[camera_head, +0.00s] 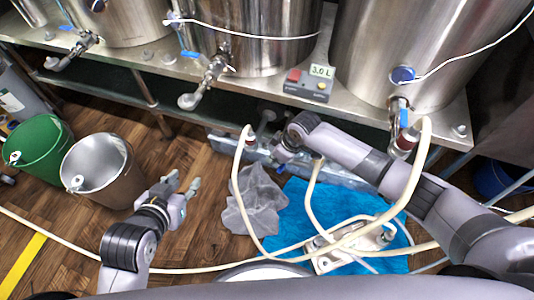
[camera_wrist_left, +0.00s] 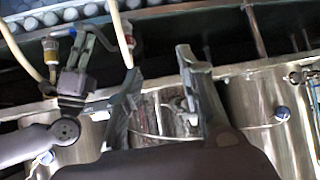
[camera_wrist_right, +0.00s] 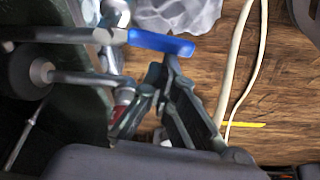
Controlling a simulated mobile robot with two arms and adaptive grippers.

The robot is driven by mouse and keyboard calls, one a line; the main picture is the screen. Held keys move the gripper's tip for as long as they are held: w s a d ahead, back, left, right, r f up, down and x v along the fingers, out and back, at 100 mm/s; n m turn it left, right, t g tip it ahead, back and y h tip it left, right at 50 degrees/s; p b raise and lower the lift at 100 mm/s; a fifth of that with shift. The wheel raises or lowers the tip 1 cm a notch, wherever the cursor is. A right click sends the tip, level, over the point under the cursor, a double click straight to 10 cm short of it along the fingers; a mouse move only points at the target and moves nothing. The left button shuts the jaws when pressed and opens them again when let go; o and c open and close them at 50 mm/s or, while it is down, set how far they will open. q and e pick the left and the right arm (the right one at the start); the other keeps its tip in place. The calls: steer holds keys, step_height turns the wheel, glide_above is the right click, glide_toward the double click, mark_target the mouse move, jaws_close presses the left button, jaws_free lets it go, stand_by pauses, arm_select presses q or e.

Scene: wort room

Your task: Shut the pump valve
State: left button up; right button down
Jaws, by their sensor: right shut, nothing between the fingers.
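In the right wrist view the valve's blue lever handle (camera_wrist_right: 160,42) points to the right from metal pipe fittings (camera_wrist_right: 105,40). My right gripper (camera_wrist_right: 165,82) is shut and empty, its fingertips just below the handle; I cannot tell whether they touch it. In the head view my right gripper (camera_head: 284,150) is low by the bench's front edge, and the valve there is mostly hidden by the arm. My left gripper (camera_head: 182,186) is open and empty above the floor, right of the metal bucket. Its open fingers also show in the left wrist view (camera_wrist_left: 158,68).
Steel tanks (camera_head: 260,45) stand on the metal bench (camera_head: 180,75). A green bucket (camera_head: 35,145) and a metal bucket (camera_head: 98,168) are at the left. Pale hoses (camera_head: 240,195) loop over a grey cloth (camera_head: 257,205) and blue cloth (camera_head: 340,205). Open floor lies between.

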arm_select(q)
steer(key=s+a+f+g+p, duration=0.1)
steer(key=s+a+f+g, duration=0.1)
steer(key=s, duration=0.3)
steer(key=s+a+f+g+y, duration=0.1)
steer(key=s+f+g, duration=0.1)
steer(key=s, duration=0.3)
steer(key=shift+s+a+f+n+g+y+p, duration=0.3)
steer(key=shift+a+f+g+p, duration=0.1)
steer(key=shift+g, duration=0.5)
arm_select(e)
steer(key=shift+s+d, duration=0.25)
arm_select(q)
steer(key=shift+r, duration=0.15)
